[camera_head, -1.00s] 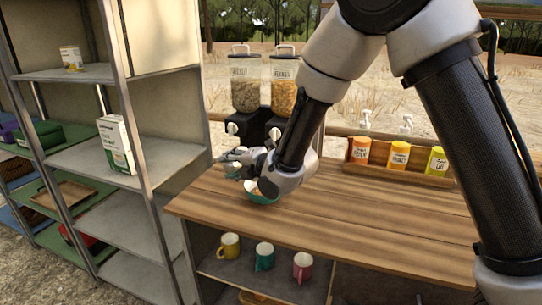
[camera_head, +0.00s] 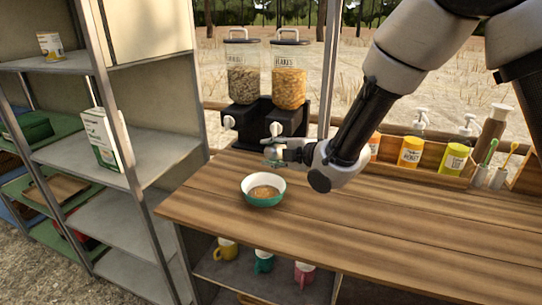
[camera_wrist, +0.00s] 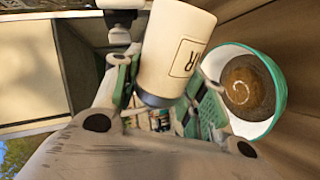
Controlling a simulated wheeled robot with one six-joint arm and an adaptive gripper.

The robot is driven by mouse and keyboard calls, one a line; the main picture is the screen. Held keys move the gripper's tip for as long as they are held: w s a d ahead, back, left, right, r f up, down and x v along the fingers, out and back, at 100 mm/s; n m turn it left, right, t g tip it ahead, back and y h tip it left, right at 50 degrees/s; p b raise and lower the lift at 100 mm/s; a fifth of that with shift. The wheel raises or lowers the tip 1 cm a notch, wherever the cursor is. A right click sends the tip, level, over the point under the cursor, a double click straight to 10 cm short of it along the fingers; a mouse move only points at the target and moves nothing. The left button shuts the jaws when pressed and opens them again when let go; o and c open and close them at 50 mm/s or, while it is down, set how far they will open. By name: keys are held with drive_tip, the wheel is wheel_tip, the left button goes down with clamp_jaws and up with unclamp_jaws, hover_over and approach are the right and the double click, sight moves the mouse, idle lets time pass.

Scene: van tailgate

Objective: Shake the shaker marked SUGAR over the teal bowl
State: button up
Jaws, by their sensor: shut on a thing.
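The teal bowl (camera_head: 263,201) stands on the wooden counter, white inside, with a brown filling. It also shows at the right of the wrist view (camera_wrist: 278,88), with a pale swirl on the filling. My gripper (camera_head: 274,152) is above and just behind the bowl in the head view. In the wrist view my gripper (camera_wrist: 165,95) is shut on a cream cylindrical shaker (camera_wrist: 172,45). Only a framed label ending in "R" shows on it; the rest of the word is out of sight. I cannot make out the shaker in the head view, nor its tilt.
Two cereal dispensers (camera_head: 268,75) stand behind the bowl. A wooden rack with labelled bottles (camera_head: 410,152) and a holder with brushes (camera_head: 490,165) are at the back right. A metal shelf (camera_head: 160,150) stands left. Mugs (camera_head: 263,262) sit below. The counter's front right is clear.

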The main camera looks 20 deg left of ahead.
drive_tip(key=w+d+r+m+y, duration=0.1)
drive_tip(key=r+m, duration=0.1)
drive_tip(key=m, duration=0.1)
drive_tip(key=w+r+m+g+y, duration=0.1)
drive_tip(key=m, duration=0.2)
drive_tip(key=w+d+r+m+g+y, duration=0.1)
drive_tip(key=w+r+m+y, duration=0.1)
drive_tip(key=m, duration=0.1)
drive_tip(key=shift+d+r, duration=0.35)
drive_tip(key=shift+w+d+r+m+y, duration=0.15)
drive_tip(key=shift+r+m+y, duration=0.15)
drive_tip(key=shift+m, duration=0.45)
drive_tip(key=shift+w+d+r+m+y, duration=0.1)
drive_tip(key=shift+w+r+m+y, duration=0.1)
drive_tip(key=shift+r+m, duration=0.4)
drive_tip(key=shift+f, duration=0.2)
